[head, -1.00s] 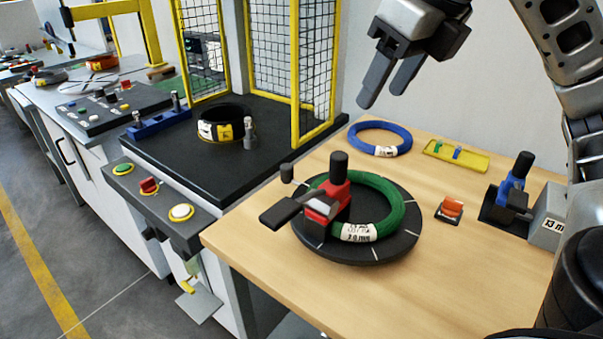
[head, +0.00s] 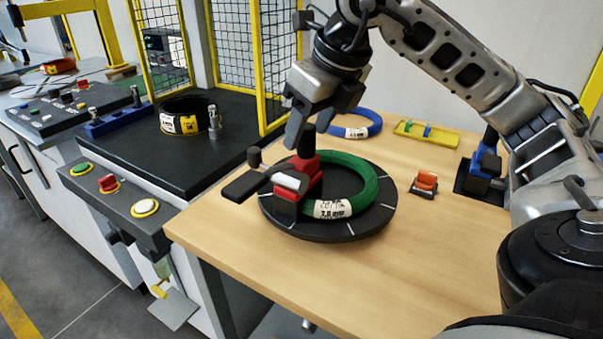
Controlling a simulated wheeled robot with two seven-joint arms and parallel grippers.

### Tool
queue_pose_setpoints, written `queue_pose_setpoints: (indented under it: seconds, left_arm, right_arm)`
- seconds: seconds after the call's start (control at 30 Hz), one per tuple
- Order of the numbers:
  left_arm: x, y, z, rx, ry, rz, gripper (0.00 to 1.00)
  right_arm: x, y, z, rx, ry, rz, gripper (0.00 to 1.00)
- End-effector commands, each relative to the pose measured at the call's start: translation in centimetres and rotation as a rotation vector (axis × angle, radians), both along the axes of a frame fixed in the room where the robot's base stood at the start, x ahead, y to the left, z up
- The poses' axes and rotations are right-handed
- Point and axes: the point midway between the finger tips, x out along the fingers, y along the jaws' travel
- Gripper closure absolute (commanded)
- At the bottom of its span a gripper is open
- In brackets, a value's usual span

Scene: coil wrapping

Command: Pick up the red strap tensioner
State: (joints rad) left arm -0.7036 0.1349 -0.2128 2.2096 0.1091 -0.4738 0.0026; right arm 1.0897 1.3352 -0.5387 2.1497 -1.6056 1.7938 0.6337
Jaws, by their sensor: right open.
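The red strap tensioner (head: 304,167) stands upright on the left part of a black round turntable (head: 357,226), against the green coil (head: 369,183). It has a black knob on top and a black lever reaching left. My right gripper (head: 309,128) is open, pointing down, with its fingers at the height of the knob. One finger overlaps the knob in the picture; I cannot tell whether they touch. My left gripper is not in view.
A blue coil (head: 356,125), a yellow tray (head: 426,132), an orange item (head: 426,182) and a blue tool (head: 485,165) are on the wooden table. A yellow-framed mesh guard (head: 262,70) stands behind left. The table front is clear.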

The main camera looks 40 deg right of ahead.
Motion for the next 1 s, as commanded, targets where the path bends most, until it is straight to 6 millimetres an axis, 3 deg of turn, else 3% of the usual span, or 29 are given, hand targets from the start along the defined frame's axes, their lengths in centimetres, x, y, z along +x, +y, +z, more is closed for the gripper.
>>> queue_pose_setpoints:
  seconds: [0.13, 0.4, 0.57, 0.6, 1.0]
  left_arm:
    - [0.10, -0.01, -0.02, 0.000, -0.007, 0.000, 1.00]
    - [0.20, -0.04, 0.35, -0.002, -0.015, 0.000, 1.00]
    - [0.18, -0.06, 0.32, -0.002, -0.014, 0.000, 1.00]
    - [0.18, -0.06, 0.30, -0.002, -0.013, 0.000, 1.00]
    - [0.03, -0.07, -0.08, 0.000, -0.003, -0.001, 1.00]
  right_arm:
    - [0.58, -0.02, -1.53, -0.001, 0.001, -0.001, 0.48]
    - [0.69, -0.03, -1.65, 0.000, -0.001, -0.001, 0.50]
    - [0.68, -0.03, -1.64, 0.000, -0.001, -0.001, 0.95]
    - [0.68, -0.03, -1.63, 0.000, -0.001, -0.001, 1.00]
    - [0.73, -0.02, -1.28, 0.001, -0.006, -0.002, 1.00]
